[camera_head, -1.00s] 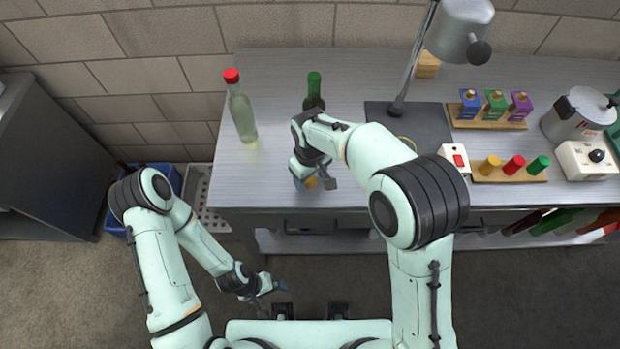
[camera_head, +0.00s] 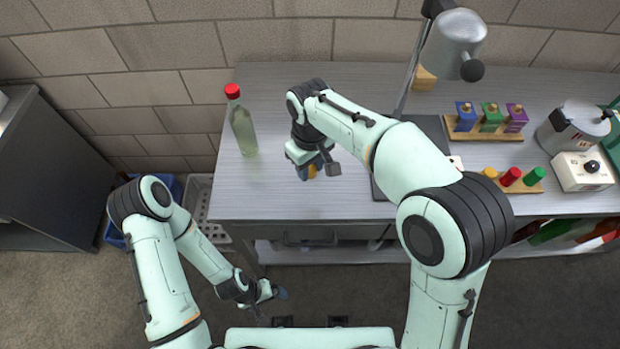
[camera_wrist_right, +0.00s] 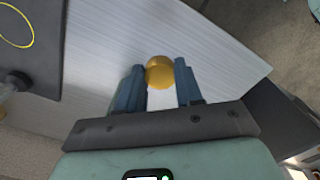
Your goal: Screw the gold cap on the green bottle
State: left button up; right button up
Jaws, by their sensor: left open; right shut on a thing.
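My right gripper (camera_head: 309,174) is shut on the gold cap (camera_head: 312,171) and holds it over the left half of the bench. In the right wrist view, the gold cap (camera_wrist_right: 160,72) shows as a round shape between the blue fingertips (camera_wrist_right: 159,85). The green bottle is hidden behind my right forearm and wrist in the head view. I cannot make it out in the right wrist view. My left gripper (camera_head: 281,294) is open and empty, low in front of the bench, away from both cap and bottle.
A pale bottle with a red cap (camera_head: 241,128) stands left of my right gripper. A lamp (camera_head: 455,40), a dark mat (camera_head: 432,135), blocks on a wooden rack (camera_head: 489,137), coloured pegs (camera_head: 511,177) and a metal pot (camera_head: 575,126) occupy the right. The front-left bench top is clear.

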aim_at(310, 169)
pick_arm(q)
jog(key=shift+w+r+p, duration=0.6)
jog(key=shift+w+r, duration=0.25)
jog(key=shift+r, duration=0.1)
pick_arm(e)
notch_tip(310, 169, up, 9)
jog(key=shift+f, duration=0.2)
